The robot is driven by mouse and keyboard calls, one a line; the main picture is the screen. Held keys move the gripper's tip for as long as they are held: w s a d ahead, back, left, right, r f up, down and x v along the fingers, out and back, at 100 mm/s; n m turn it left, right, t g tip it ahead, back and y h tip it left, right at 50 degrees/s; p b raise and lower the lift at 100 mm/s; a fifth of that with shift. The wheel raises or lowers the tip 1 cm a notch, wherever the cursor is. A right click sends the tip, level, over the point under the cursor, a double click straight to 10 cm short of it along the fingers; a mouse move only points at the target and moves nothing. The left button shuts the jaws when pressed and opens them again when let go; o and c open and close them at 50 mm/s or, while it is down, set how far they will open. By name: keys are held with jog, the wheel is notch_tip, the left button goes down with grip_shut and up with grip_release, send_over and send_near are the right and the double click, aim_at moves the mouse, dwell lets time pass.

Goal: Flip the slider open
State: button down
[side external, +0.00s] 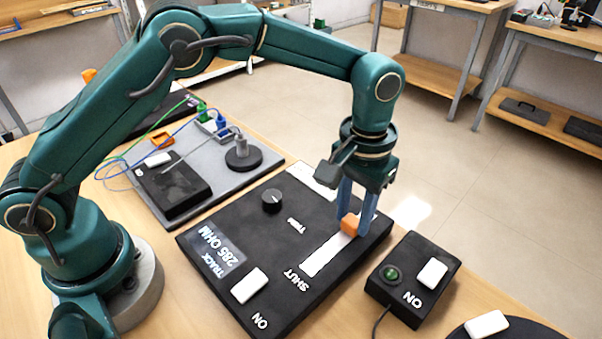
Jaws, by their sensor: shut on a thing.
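The slider is an orange knob (349,225) on a pale straight track (322,255) set in a black panel (262,242). The word SHUT is printed beside the track's near-left end. The knob sits away from that word, toward the far-right part of the track. My gripper (355,220) points down with its blue fingers shut on the orange knob. The fingers hide part of the knob and the track's far end, so I cannot tell how much track lies beyond it. The panel's display reads TRACK 285 OHM.
The panel also has a black TRIM dial (272,201) and a white ON rocker (249,286). A black box (412,279) with a green button and white rocker stands close at right. A grey board (205,172) with cables lies behind left.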

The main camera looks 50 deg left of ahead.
aim_at(353, 219)
jog(key=c, duration=0.5)
grip_release()
jog(key=shift+r, duration=2.65)
